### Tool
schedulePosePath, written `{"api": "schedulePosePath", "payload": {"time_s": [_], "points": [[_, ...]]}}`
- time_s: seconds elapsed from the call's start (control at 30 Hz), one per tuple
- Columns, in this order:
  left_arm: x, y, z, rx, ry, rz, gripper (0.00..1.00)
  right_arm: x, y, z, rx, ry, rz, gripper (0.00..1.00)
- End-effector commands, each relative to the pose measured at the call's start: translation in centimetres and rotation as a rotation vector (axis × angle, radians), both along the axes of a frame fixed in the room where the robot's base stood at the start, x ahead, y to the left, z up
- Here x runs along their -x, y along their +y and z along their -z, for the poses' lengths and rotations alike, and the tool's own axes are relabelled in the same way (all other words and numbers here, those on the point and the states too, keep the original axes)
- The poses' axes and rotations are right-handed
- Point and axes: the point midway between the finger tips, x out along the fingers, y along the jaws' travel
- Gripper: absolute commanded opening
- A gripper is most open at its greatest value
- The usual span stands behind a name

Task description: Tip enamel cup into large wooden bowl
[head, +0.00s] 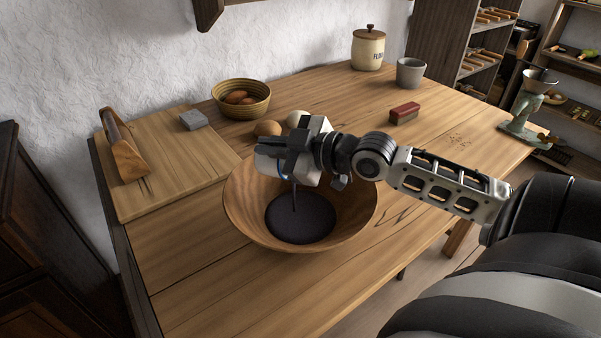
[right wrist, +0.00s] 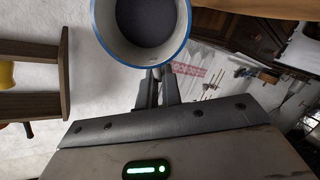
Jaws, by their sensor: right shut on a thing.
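The large wooden bowl (head: 243,213) stands on the table with a dark pool (head: 302,220) in its bottom. My right gripper (head: 283,160) is above the bowl and shut on the enamel cup. In the right wrist view the cup (right wrist: 186,48) shows as a pale round wall with a blue rim, with dark contents inside, held at the fingertips (right wrist: 157,80). In the head view the gripper hides most of the cup. A thin dark stream falls from below the gripper into the bowl. My left gripper is out of view.
Eggs (head: 267,129) lie just behind the bowl. A woven basket (head: 243,110) of eggs, a grey block (head: 193,120), and a cutting board (head: 170,180) are at the left. A red-brown block (head: 404,113), a grey cup (head: 410,73) and a lidded jar (head: 367,50) stand farther back. The table front is clear.

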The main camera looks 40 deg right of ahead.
Motion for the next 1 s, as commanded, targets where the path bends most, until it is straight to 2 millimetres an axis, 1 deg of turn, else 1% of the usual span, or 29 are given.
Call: {"api": "schedulePosePath", "payload": {"time_s": [0.4,0.77,1.0], "points": [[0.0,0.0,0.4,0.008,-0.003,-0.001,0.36,0.8,-0.3,-0.2,-0.015,-0.045,-0.001,0.0],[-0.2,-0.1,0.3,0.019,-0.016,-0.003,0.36,1.1,-0.4,-0.2,-0.03,-0.082,0.0,0.0],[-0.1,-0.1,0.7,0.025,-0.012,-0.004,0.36,1.3,-0.5,-0.2,-0.038,-0.107,0.0,0.0]]}}
